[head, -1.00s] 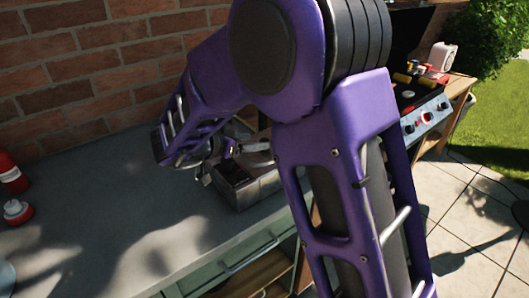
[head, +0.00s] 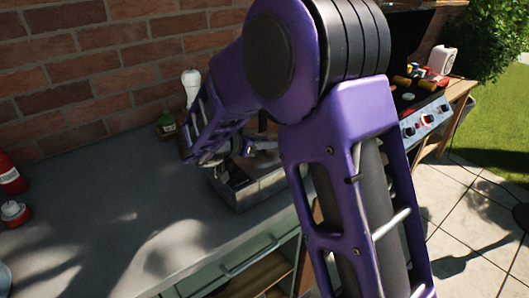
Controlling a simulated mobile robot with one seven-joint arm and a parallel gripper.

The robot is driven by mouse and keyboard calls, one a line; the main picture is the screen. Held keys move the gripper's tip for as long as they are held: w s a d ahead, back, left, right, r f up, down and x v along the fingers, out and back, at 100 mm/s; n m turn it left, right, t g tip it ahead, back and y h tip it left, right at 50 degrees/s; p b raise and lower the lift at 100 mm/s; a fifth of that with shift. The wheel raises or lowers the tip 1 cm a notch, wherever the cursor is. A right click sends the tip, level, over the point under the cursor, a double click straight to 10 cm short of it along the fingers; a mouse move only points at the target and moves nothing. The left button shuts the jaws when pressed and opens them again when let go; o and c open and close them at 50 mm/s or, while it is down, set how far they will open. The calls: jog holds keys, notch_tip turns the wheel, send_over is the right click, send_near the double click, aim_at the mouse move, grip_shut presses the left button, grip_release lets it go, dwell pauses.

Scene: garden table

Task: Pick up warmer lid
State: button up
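A grey metal box (head: 257,191), which looks like the warmer, stands on the grey counter near its front edge. Its inside shows only in part, and my arm covers its right end. I cannot make out the warmer lid clearly. My gripper (head: 250,150) is over the back part of the box, small and mostly hidden by my purple arm. I cannot tell whether its fingers are apart or touch anything.
A white bottle (head: 190,84) and a small green-topped jar (head: 166,124) stand behind my wrist by the brick wall. Red bottles (head: 13,212) stand at the far left. The counter's left middle (head: 110,215) is clear. A grill (head: 424,116) stands at the right.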

grip_shut()
